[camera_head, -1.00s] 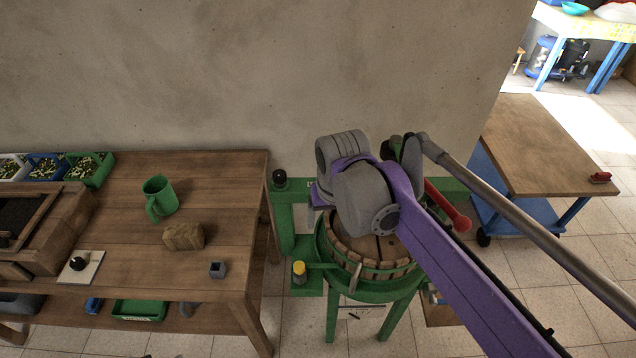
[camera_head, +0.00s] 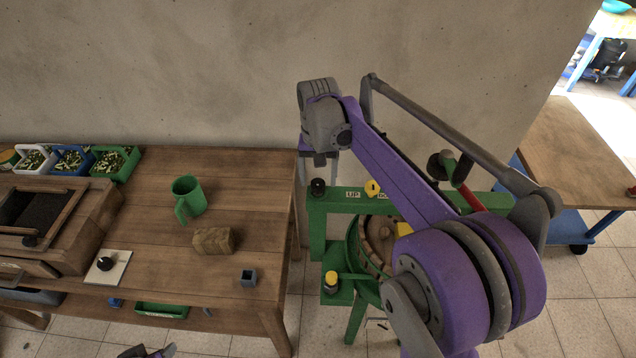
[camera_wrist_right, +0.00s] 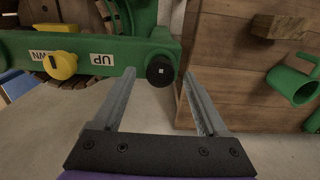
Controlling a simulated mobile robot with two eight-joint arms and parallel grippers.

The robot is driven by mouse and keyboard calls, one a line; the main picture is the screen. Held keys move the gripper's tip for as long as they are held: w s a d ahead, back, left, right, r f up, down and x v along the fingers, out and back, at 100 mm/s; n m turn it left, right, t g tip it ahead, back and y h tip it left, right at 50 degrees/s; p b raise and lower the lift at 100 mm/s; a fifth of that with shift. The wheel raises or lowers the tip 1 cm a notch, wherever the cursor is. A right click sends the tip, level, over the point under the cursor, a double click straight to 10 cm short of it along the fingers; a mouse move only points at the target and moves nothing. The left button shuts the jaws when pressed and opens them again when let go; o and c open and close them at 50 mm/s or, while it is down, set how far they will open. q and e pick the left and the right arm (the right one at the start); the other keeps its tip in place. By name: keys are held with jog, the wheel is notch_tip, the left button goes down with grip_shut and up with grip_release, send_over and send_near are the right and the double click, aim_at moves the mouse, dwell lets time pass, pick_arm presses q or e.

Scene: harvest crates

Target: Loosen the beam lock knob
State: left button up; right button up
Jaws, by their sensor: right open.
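A round black knob (camera_head: 317,187) sits at the left end of the press's green beam (camera_head: 350,195). In the right wrist view the black knob (camera_wrist_right: 160,70) shows between the fingertips of my right gripper (camera_wrist_right: 160,76), which is open and empty. Whether the tips reach past the knob's face, I cannot tell. In the head view my right gripper (camera_head: 318,172) hangs over the knob, fingers pointing down. A yellow knob (camera_head: 372,188) sits further along the beam, beside the UP label (camera_wrist_right: 102,60). A dark and purple part, likely my left gripper (camera_head: 147,352), shows at the bottom edge.
The wall is behind.

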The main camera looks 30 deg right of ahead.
jog(key=shift+f, duration=1.2)
grip_shut()
